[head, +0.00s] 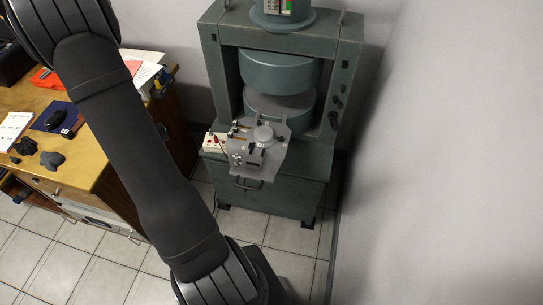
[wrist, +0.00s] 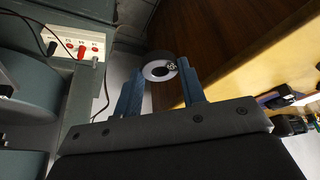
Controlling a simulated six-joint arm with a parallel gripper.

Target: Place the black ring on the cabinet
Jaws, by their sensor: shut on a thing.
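In the wrist view my gripper (wrist: 160,84) has two blue fingers closed on the sides of the black ring (wrist: 155,55). The ring is held up at the fingertips, with a pale inner face and an open hole. The gripper and ring cannot be made out in the head view. The green-grey cabinet (head: 270,200) stands under the big magnet in the head view. Its edge and top also show at the left of the wrist view (wrist: 78,95). The ring appears beside the cabinet, towards the wooden desk; its height above the floor is unclear.
The magnet's round poles (head: 280,72) sit in a heavy frame. A white box with red parts (head: 215,142) and a grey fixture (head: 270,158) are at the cabinet's front. A wooden desk (head: 95,125) with small black objects stands left. A wall (head: 440,150) is right.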

